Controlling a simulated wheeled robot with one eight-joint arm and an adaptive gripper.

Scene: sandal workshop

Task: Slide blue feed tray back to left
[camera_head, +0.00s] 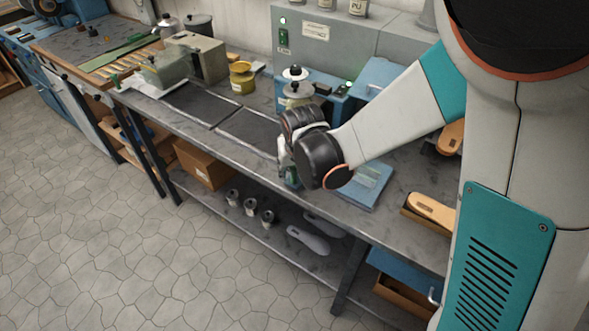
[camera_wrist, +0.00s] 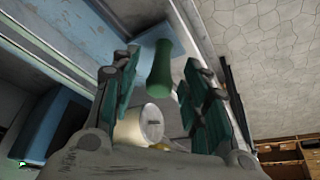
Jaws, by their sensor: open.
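The blue feed tray (camera_head: 364,192) lies on the grey bench, just right of my gripper in the head view, with a pale greenish piece on it. My gripper (camera_head: 291,181) is low over the front of the bench, partly hidden by my wrist. In the wrist view my gripper (camera_wrist: 161,62) is open, with a green handle-like post (camera_wrist: 161,72) between its fingers. I cannot tell whether the fingers touch the post.
Dark flat plates (camera_head: 195,103) lie on the bench to the left. A white-topped pot (camera_head: 296,90) and a blue machine (camera_head: 328,98) stand behind my gripper. A wooden tray with an orange sole (camera_head: 431,209) lies right. The lower shelf holds a cardboard box (camera_head: 204,165).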

